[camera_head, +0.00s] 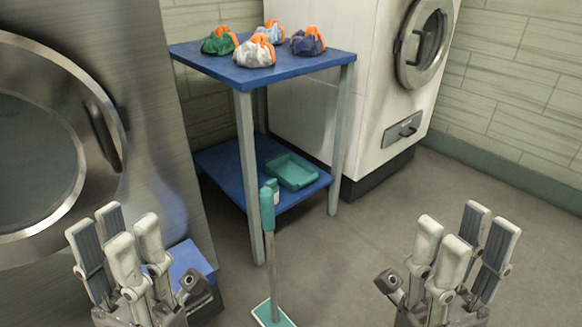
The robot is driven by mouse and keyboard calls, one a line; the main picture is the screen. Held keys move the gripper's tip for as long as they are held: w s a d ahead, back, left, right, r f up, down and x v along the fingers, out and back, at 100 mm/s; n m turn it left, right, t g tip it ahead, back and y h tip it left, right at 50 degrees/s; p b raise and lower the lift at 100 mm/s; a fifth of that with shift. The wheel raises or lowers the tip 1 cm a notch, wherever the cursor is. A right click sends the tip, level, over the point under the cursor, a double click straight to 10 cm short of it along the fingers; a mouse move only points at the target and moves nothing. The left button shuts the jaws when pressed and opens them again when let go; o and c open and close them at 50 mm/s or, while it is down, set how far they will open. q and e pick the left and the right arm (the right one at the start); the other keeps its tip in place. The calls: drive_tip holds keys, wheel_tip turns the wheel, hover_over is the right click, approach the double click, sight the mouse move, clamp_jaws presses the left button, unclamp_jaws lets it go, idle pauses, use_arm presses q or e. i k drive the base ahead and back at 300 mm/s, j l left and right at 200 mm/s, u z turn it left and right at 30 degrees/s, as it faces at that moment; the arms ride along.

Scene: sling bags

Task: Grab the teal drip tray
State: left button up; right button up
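The teal drip tray (291,172) is a shallow rectangular tray lying on the lower blue shelf (228,168) of a two-tier table. My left gripper (120,245) is open and empty at the lower left, in front of the front-loading machine there. My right gripper (462,250) is open and empty at the lower right, over bare floor. Both grippers are well apart from the tray and nearer to the camera.
Several sling bags (255,50) sit on the blue tabletop (240,75). A white machine (375,95) stands behind. The floor at right is clear.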

sight(293, 173)
drive_tip(key=i+l+u, duration=0.1)
drive_tip(key=i+l, duration=0.15)
drive_tip(key=i+l+u, duration=0.1)
drive_tip(key=i+l, duration=0.15)
drive_tip(key=i+l+u, duration=0.1)
drive_tip(key=i+l, duration=0.15)
drive_tip(key=l, duration=0.15)
drive_tip(key=i+l+u, duration=0.1)
drive_tip(key=i+l, duration=0.15)
drive_tip(key=i+l+u, duration=0.1)
drive_tip(key=l, duration=0.3)
drive_tip(key=i+l+u, duration=0.1)
drive_tip(key=i+l, duration=0.2)
drive_tip(key=i+l+u, duration=0.15)
drive_tip(key=l, duration=0.35)
drive_tip(key=i+l+u, duration=0.1)
drive_tip(key=i+l, duration=0.15)
drive_tip(key=l, duration=0.15)
drive_tip(key=i, duration=0.35)
